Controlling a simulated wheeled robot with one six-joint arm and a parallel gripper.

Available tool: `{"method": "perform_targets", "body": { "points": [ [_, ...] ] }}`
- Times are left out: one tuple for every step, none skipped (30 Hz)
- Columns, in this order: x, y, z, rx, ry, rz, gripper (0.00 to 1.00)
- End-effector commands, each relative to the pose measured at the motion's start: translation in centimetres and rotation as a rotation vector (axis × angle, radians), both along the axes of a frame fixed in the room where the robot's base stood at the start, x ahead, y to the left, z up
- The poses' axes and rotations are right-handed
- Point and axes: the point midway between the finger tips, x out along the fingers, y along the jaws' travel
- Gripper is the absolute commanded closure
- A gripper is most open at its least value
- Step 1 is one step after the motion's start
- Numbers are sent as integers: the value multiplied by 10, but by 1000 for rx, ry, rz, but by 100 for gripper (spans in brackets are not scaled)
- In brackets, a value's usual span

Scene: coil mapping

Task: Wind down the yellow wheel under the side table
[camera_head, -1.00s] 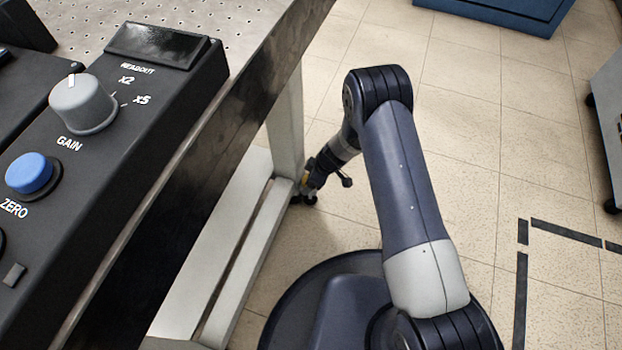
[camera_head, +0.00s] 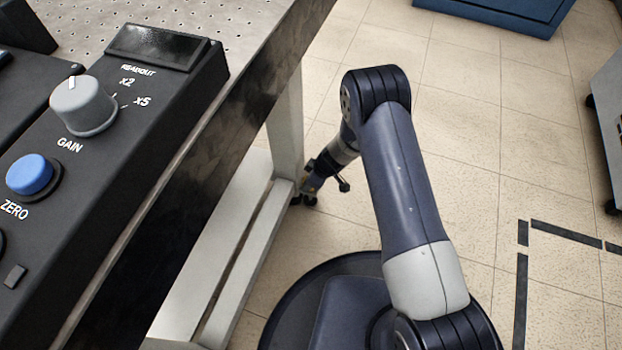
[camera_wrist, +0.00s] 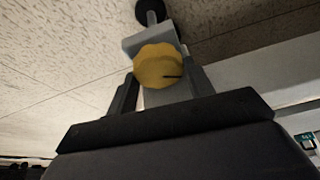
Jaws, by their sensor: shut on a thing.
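The yellow wheel (camera_wrist: 158,66) has a scalloped rim and a dark mark on its face, at the right of centre. It sits at the foot of a grey leg in the wrist view, near a dark round foot or caster (camera_wrist: 149,11). My gripper (camera_wrist: 160,92) is shut on the yellow wheel, with a finger at either side of it. In the head view my gripper (camera_head: 309,188) is low beside the foot of the side table's leg (camera_head: 286,130). The wheel is too small and covered there to make out clearly.
The side table's perforated top (camera_head: 255,25) carries a black control box (camera_head: 150,110) with a grey GAIN knob and a blue ZERO button. A pale lower frame (camera_head: 240,255) runs near the floor. Tiled floor (camera_head: 490,130) is open to the right; a blue cabinet (camera_head: 500,12) stands behind.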

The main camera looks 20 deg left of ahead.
Motion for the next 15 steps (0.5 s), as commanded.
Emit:
{"method": "perform_targets", "body": {
  "points": [
    [-1,1,0,0,-1,-37,73],
    [-1,1,1,0,-1,-61,73],
    [-1,1,1,0,0,-89,73],
    [-1,1,0,0,0,-106,73],
    [-1,1,0,0,-1,-121,73],
    [0,1,1,1,0,-136,73],
    [0,1,1,0,-1,-144,73],
    [0,0,0,0,-1,-150,73],
    [0,0,1,0,-1,-153,73],
    [0,0,1,0,-1,-154,73],
    [0,0,1,0,-1,-154,73],
    [0,0,1,0,-1,-154,73],
    [0,0,1,0,-1,-154,73],
    [0,0,1,0,-1,-154,73],
    [0,0,1,0,-1,-153,73]
  ]
}}
